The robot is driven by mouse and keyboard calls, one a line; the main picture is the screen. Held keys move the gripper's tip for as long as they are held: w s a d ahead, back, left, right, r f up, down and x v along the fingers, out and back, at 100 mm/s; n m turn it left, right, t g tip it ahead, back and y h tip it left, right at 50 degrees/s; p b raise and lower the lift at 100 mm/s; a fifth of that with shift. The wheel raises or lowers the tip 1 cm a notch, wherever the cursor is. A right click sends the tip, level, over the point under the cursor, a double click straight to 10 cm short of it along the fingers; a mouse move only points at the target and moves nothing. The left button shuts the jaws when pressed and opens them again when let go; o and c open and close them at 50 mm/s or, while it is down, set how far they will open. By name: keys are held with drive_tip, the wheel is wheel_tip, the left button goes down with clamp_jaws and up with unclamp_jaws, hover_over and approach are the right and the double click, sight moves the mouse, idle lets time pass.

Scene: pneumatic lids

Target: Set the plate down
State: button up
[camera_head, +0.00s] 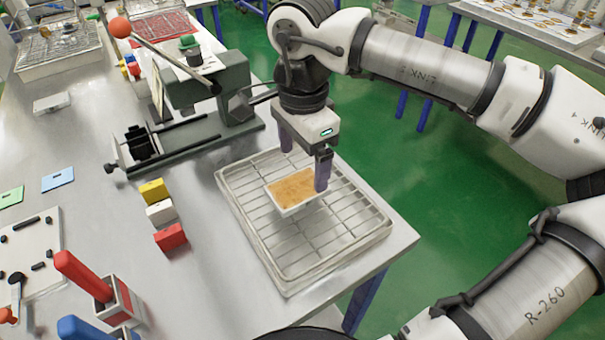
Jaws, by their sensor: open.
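The plate (292,191) is a small white rectangular dish with an orange-brown top. It is at the wire rack tray (270,263) near the table's right edge, over the rack's middle. I cannot tell for sure whether it touches the wires. My gripper (305,169) points down at the plate's far side. Its two dark fingers are spread apart, one at the plate's far edge and one at its right edge.
A grey-green press with a lever (205,85) stands left of and behind the rack. Yellow (153,191), white (160,212) and red (171,237) blocks lie left of the rack. Red (84,276) and blue handles stand at the front left. Another wire tray (60,45) is far back.

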sight(303, 186)
wheel_tip(303, 186, up, 7)
drive_tip(key=shift+b, duration=0.35)
